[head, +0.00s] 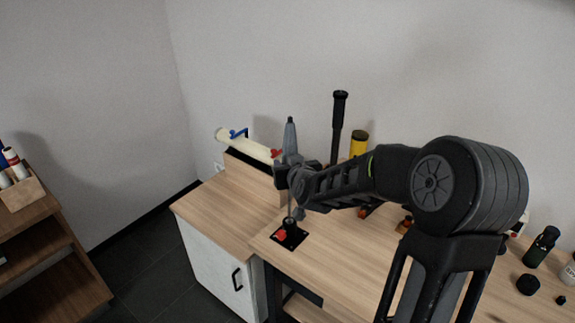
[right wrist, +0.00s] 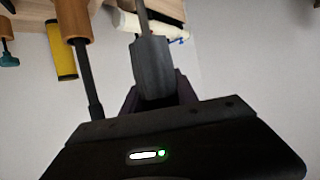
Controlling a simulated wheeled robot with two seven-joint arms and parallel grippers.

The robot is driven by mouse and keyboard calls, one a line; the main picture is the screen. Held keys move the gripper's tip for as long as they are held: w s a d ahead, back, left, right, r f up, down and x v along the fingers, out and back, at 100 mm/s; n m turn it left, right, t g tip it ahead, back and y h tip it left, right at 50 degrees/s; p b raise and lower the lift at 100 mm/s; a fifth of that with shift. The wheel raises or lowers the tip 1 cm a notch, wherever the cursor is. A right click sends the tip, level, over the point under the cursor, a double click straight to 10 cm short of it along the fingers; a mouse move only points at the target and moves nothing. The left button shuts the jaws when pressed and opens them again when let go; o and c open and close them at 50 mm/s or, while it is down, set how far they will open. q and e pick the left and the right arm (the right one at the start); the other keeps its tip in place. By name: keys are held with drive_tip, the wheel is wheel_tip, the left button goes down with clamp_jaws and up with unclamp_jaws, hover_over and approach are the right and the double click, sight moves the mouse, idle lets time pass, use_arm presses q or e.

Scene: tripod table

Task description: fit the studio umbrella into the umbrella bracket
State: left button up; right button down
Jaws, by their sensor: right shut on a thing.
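The studio umbrella (head: 290,138) is a folded, dark grey tapered thing, held upright with its thin shaft pointing down. My right gripper (head: 288,174) is shut on it partway along its length. The umbrella also shows between the jaws in the right wrist view (right wrist: 148,65). The umbrella bracket (head: 289,234) is a small black piece with a red part on the near table edge. The shaft's lower end lines up with the bracket's top; I cannot tell whether it is inside. My left gripper is not in view.
A black rod (head: 339,120) stands upright behind my right arm, near a yellow cylinder (head: 359,142). A pale roll (head: 247,145) lies on the wooden rack at the back. Small black items (head: 528,285) sit at the far right. The wood tabletop (head: 340,255) is clear right of the bracket.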

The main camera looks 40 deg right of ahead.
idle(0.4)
drive_tip(key=shift+f+b, duration=2.25)
drive_tip(key=shift+f, duration=0.05)
drive_tip(key=shift+f+b, duration=1)
drive_tip(key=shift+f, duration=0.05)
drive_tip(key=c, duration=0.9)
unclamp_jaws()
drive_tip(key=shift+r, duration=0.1)
drive_tip(key=shift+o, duration=0.2)
drive_tip(key=v, duration=0.7)
drive_tip(key=shift+s, duration=0.35)
drive_tip(key=shift+a, duration=0.15)
